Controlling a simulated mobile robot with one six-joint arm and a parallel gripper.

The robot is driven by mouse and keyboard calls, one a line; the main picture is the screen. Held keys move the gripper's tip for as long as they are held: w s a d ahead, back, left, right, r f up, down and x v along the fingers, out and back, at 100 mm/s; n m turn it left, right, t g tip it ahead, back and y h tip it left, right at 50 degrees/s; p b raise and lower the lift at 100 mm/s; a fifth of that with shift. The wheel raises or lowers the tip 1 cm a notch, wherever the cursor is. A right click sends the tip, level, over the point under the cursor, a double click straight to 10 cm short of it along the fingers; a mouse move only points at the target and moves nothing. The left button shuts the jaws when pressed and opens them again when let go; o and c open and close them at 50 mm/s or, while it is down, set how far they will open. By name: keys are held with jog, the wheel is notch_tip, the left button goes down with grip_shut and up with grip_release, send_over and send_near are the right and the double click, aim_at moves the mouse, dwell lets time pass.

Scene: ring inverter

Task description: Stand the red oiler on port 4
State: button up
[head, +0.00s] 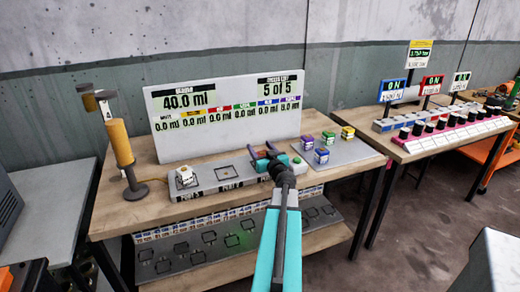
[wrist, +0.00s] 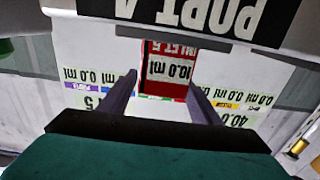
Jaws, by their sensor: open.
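The red oiler (wrist: 166,90) shows in the wrist view as a red block with a white label reading 10.0 ml, upside down in the picture. It appears just behind the PORT 4 label (wrist: 205,14). My gripper (wrist: 163,80) is open, with one dark finger on each side of the red oiler and gaps showing beside it. In the head view my gripper (head: 268,153) is over the right part of the grey port strip (head: 205,187), and it mostly hides the oiler. Contact below the oiler is hidden.
A white oiler (head: 185,176) stands at the strip's left end; a marked square beside it is empty. A green object (head: 297,161) is close right of my gripper. Several coloured blocks stand on a grey mat (head: 350,151). A display board (head: 225,118) rises behind.

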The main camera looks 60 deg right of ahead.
jog(key=v, duration=0.8)
jog(key=shift+s+a+r, duration=0.1)
jog(key=shift+s+a, duration=0.05)
jog(key=shift+s+r+p, duration=0.1)
jog(key=shift+r+p, duration=0.05)
jog(key=shift+p, duration=0.4)
jog(key=p+v, duration=0.2)
jog(key=p, duration=0.1)
jog(key=shift+s+a, duration=0.1)
dwell(0.5)
